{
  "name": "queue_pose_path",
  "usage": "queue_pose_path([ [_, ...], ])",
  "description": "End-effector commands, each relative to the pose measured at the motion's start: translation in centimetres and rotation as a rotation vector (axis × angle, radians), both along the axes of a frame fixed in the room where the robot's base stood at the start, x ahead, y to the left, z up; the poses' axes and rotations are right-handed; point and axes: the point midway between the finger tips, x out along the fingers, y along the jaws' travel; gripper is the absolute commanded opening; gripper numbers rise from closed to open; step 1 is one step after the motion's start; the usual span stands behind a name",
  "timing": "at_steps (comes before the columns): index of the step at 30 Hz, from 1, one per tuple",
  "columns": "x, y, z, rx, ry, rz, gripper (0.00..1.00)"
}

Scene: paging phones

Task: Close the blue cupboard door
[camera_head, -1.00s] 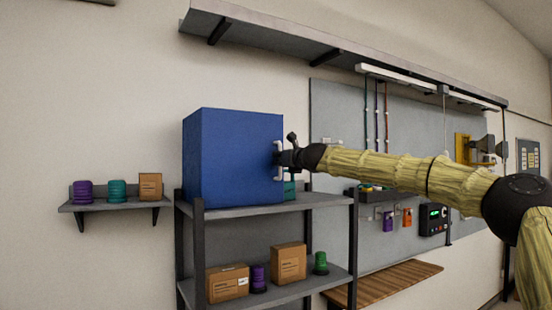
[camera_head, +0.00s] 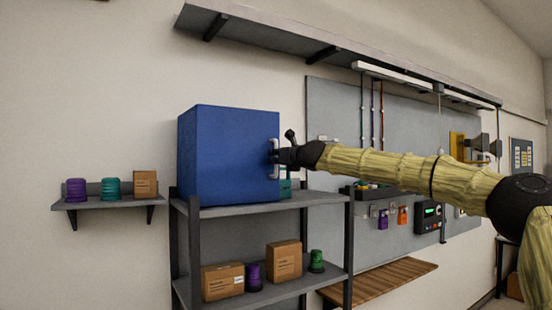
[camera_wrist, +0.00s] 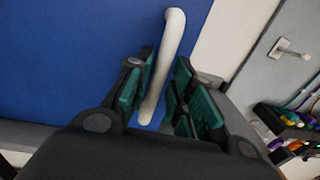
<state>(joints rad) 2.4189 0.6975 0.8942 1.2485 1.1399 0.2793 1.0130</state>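The blue cupboard (camera_head: 228,155) stands on the top of a grey shelf rack. Its door face (camera_wrist: 75,60) fills the left of the wrist view, and in the head view I see no gap between door and body. A pale bar handle (camera_wrist: 168,50) sits near the door's right edge; it also shows in the head view (camera_head: 274,158). My gripper (camera_wrist: 163,85) is at the handle, with its green-padded fingers apart on either side of the bar. Gaps show beside the bar, so the fingers look open around it. The cupboard's inside is hidden.
The grey rack (camera_head: 318,197) holds boxes and coloured cylinders on its lower shelf. A small wall shelf (camera_head: 105,203) with more of them is at the left. A grey tool panel (camera_head: 330,105) and wooden bench (camera_head: 385,282) are at the right. A long shelf hangs overhead.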

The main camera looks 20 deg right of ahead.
Motion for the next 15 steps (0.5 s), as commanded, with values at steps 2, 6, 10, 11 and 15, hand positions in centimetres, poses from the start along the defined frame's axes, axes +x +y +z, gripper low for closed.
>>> queue_pose_path([
  [2,-1.1,0.0,0.1,0.000,-0.001,0.002,0.23],
  [6,-3.3,-0.4,0.0,0.000,-0.001,0.002,0.23],
  [10,-5.4,-0.7,0.0,0.001,-0.001,0.001,0.23],
  [11,-5.9,-0.8,0.0,0.000,-0.001,0.001,0.23],
  [15,-7.8,-1.0,-0.1,0.000,0.000,0.002,0.23],
])
